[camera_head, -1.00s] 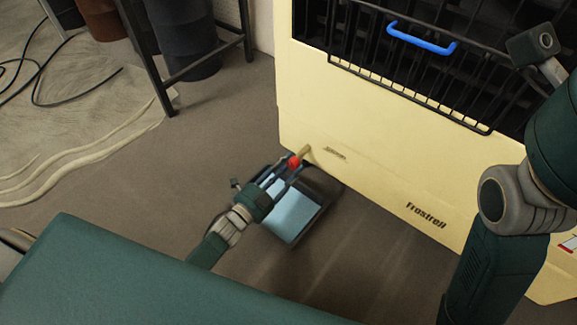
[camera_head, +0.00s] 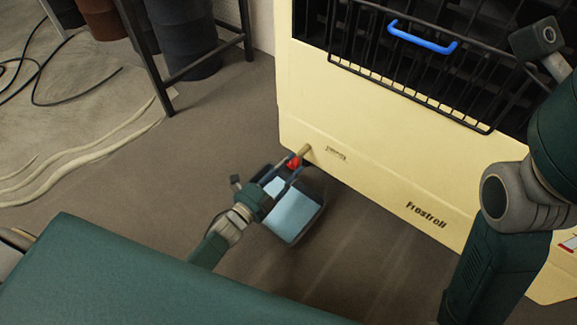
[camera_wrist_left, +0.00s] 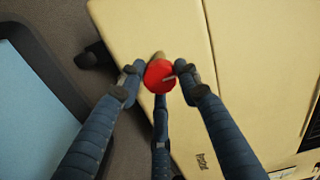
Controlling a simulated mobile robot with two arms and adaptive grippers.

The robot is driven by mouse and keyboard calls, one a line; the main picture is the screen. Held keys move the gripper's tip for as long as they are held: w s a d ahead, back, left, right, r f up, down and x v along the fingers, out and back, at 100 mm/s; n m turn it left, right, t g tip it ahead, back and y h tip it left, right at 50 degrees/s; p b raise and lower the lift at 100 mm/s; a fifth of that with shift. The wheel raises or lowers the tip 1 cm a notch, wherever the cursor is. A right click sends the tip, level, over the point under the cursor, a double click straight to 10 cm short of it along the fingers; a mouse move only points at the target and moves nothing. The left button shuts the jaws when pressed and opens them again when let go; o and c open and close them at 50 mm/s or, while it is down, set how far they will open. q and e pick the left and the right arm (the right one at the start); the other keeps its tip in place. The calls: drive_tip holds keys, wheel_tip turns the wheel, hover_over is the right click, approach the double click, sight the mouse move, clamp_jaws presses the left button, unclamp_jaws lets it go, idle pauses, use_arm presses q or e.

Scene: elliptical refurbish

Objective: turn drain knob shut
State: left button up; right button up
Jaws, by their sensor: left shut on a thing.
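The red drain knob (camera_head: 294,162) sits on a short brass spout (camera_head: 304,150) low on the front of the cream cabinet (camera_head: 370,180). My left gripper (camera_head: 288,170) reaches it from the lower left, with its fingers around the knob. In the left wrist view the red knob (camera_wrist_left: 158,76) lies between the dark blue fingertips of my left gripper (camera_wrist_left: 160,82), which is shut on it.
A dark tray with light blue liquid (camera_head: 296,212) lies on the floor below the knob. A wire rack with a blue handle (camera_head: 422,36) is above it. A black metal stand (camera_head: 160,80) and dark drums are at the upper left.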

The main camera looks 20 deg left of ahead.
use_arm(q)
drive_tip(key=o, duration=1.2)
drive_tip(key=shift+d, duration=0.1)
drive_tip(key=shift+s, duration=0.1)
drive_tip(key=v, duration=1.2)
